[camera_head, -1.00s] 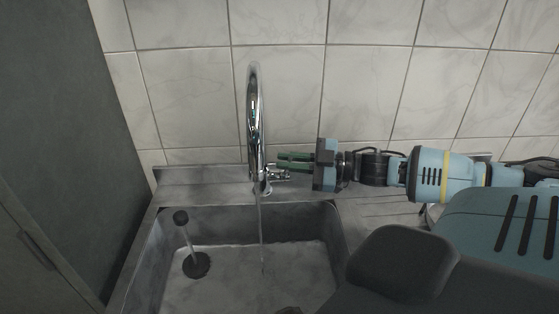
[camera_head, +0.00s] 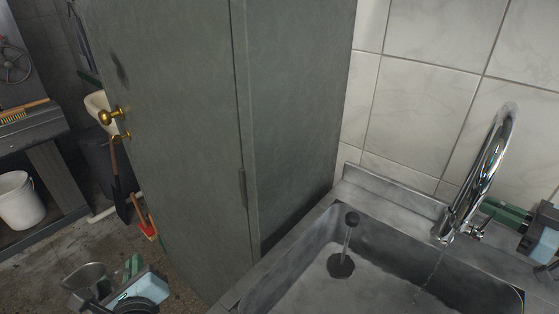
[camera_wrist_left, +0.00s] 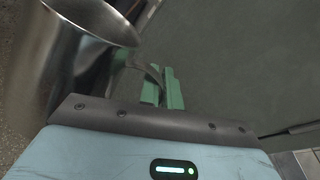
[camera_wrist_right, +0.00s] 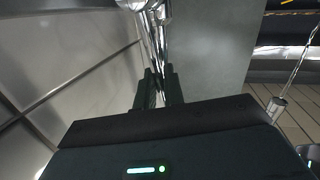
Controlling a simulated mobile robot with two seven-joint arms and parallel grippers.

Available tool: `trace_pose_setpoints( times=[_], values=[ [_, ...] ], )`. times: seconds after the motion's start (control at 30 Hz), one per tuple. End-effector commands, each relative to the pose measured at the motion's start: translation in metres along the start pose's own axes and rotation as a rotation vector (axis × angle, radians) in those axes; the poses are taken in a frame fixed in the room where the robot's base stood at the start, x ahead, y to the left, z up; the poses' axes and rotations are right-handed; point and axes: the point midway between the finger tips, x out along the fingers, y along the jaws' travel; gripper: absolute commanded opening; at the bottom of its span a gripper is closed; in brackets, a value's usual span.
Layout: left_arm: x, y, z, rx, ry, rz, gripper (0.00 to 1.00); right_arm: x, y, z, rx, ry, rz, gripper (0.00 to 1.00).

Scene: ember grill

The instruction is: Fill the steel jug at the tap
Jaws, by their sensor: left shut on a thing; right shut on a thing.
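The steel jug (camera_head: 84,276) is at the lower left of the head view, over the floor and left of the sink. My left gripper (camera_head: 134,264) is shut on the jug's handle; the left wrist view shows the handle between the green fingers (camera_wrist_left: 163,88) and the jug body (camera_wrist_left: 60,70) beside them. The jug's inside is not clear. The chrome tap (camera_head: 484,170) arches over the sink (camera_head: 300,262) at the right. My right gripper (camera_head: 506,211) is shut on the tap's lever at its base. A thin water stream (camera_head: 433,272) falls into the sink.
A black-capped standpipe (camera_head: 351,220) rises from the sink drain. A white bucket (camera_head: 18,200) and a dark bench (camera_head: 35,135) are at the far left. A tiled wall (camera_head: 415,110) backs the sink.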

Motion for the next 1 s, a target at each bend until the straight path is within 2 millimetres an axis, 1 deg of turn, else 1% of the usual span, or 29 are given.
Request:
trace_pose_setpoints(
  times=[0.43,1.0],
  values=[
    [0.0007,0.0026,-0.0047,0.004,0.004,0.003,0.0,0.001,0.0054,0.0004,0.086,-0.017,-0.008,0.0],
    [0.0015,0.0054,-0.01,0.007,0.009,0.006,0.0,0.0018,0.0093,0.0009,0.146,-0.03,-0.015,0.0]
  ],
)
